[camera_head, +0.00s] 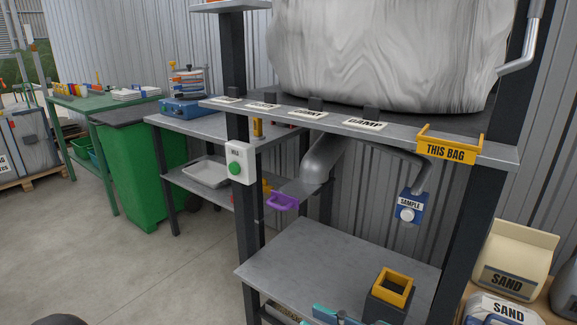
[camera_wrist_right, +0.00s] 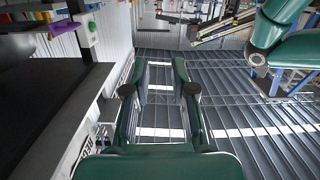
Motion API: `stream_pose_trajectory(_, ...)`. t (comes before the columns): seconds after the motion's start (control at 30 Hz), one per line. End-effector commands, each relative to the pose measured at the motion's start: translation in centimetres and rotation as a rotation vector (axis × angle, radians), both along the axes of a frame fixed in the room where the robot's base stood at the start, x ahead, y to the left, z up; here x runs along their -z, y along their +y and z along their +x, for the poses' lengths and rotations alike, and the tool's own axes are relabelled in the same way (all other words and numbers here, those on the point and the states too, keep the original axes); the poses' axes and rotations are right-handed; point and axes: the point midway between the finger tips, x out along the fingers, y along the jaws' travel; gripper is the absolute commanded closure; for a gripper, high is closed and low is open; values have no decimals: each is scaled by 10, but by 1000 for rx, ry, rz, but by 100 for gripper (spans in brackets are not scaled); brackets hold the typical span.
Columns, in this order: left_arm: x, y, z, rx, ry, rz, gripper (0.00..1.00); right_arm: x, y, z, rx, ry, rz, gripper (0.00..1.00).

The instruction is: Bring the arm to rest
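My right gripper (camera_wrist_right: 160,75) shows in the right wrist view, with two green fingers spread apart and only ridged grey metal sheeting seen between them. It is open and empty. A thick green arm link of mine (camera_wrist_right: 285,40) fills the upper right of that view. No left gripper can be made out in either view. A dark rounded shape (camera_head: 60,320) shows at the bottom left edge of the head view; I cannot tell what it is.
A grey steel rack (camera_head: 345,255) holds a large white bag (camera_head: 390,50) over its upper shelf. A purple handle (camera_head: 283,202), a yellow-rimmed box (camera_head: 394,288) and a teal piece (camera_head: 325,314) are near. SAND sacks (camera_head: 515,262) stand right. Floor at left (camera_head: 80,245) is clear.

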Motion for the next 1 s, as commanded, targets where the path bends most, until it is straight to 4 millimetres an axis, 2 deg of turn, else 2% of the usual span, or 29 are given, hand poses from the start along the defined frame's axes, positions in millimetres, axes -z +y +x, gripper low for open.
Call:
stream_pose_trajectory(0.03,-20,0,0,0,0,0,60,-6,0,4,5,42,3,75)
stream_pose_trajectory(0.17,-56,0,0,0,0,0,60,3,-2,16,42,178,21,75)
stream_pose_trajectory(0.23,-81,0,0,0,0,0,60,13,-5,23,82,285,34,75)
stream_pose_trajectory(0.33,-119,0,0,0,0,0,60,38,-13,29,169,473,41,75)
stream_pose_trajectory(0.43,-153,0,0,0,-1,0,60,72,-24,23,272,673,29,75)
stream_pose_trajectory(0.57,-191,0,0,0,0,0,60,120,-38,-6,412,944,-13,75)
stream_pose_trajectory(0.7,-219,0,0,0,0,0,60,170,-52,-62,555,1237,-96,75)
stream_pose_trajectory(0.83,-215,0,0,0,0,0,60,205,-61,-102,648,1413,-166,75)
stream_pose_trajectory(1.0,-213,0,0,0,1,0,60,213,-71,-122,718,1511,-212,75)
